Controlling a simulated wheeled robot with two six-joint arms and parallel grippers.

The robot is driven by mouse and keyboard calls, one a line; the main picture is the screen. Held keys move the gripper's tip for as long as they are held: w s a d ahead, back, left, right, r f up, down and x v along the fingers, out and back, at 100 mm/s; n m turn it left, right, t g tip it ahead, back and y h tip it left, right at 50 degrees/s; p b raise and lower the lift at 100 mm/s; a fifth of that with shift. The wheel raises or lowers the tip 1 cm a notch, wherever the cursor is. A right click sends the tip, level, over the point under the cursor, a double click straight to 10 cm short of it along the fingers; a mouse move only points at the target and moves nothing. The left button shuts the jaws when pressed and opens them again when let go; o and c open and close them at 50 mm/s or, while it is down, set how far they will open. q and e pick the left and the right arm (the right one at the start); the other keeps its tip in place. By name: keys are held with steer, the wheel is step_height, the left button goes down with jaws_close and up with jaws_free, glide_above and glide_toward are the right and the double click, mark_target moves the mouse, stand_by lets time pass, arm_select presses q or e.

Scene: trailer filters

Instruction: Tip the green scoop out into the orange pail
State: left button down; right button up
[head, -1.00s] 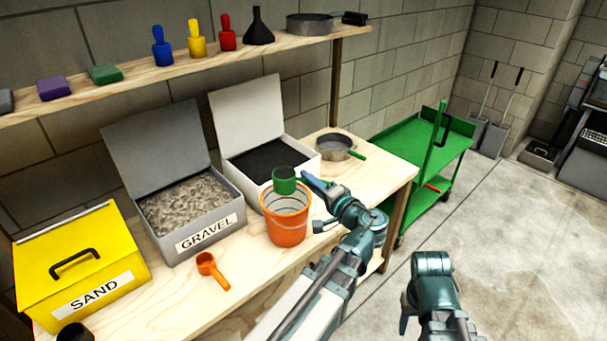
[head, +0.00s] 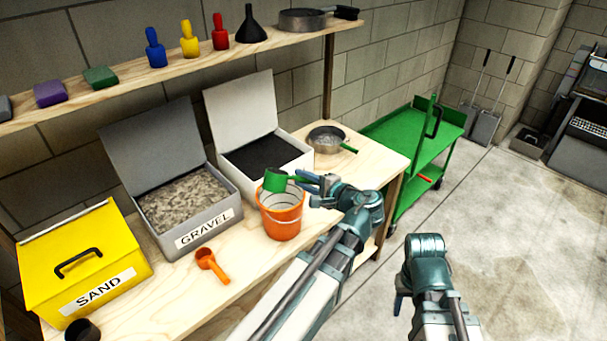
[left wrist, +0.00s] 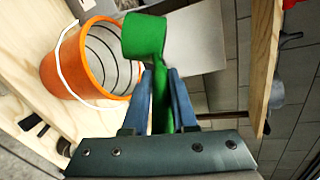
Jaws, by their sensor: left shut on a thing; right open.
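The green scoop (head: 276,181) is over the mouth of the orange pail (head: 282,222), tilted with its cup toward the left. My left gripper (head: 312,184) is shut on the scoop's handle, just right of the pail's rim. In the left wrist view the scoop's cup (left wrist: 144,36) stands out beyond the blue fingers (left wrist: 161,92), beside the open pail (left wrist: 72,70). The inside of the scoop is hidden, so I cannot tell what it holds. The pail stands upright on the bench, with grey rings inside. My right gripper (head: 403,290) is low at the right, apart from the bench, and open.
The gravel bin (head: 185,205) and a bin of dark material (head: 262,160) stand open behind the pail. A yellow sand bin (head: 80,260) is closed at left. An orange scoop (head: 210,264) lies in front. A sieve (head: 328,140) sits at the bench's right end.

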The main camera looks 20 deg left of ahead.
arm_select(q)
steer(key=shift+w+r+m+g+p, duration=0.15)
steer(key=shift+r+m+g+p, duration=0.3)
steer(key=shift+m+g+p, duration=0.55)
steer(key=m, duration=0.1)
steer(key=g+p, duration=0.1)
steer(key=m, duration=0.1)
steer(key=shift+w+r+m+p, duration=0.25)
steer(key=shift+r+m+p, duration=0.05)
steer(key=shift+p, duration=0.1)
steer(key=shift+w+d+r+m+g, duration=0.1)
steer(key=shift+w+m+g, duration=0.1)
steer(key=shift+m+g, duration=0.55)
steer(key=shift+w+a+r+m+g, duration=0.1)
steer(key=shift+w+m+g, duration=0.15)
steer(key=shift+m+g, duration=0.5)
steer(key=shift+w+d+r+m+g, duration=0.15)
steer(key=shift+m+g, duration=0.35)
steer(key=shift+m, duration=0.5)
steer(key=shift+f, duration=0.1)
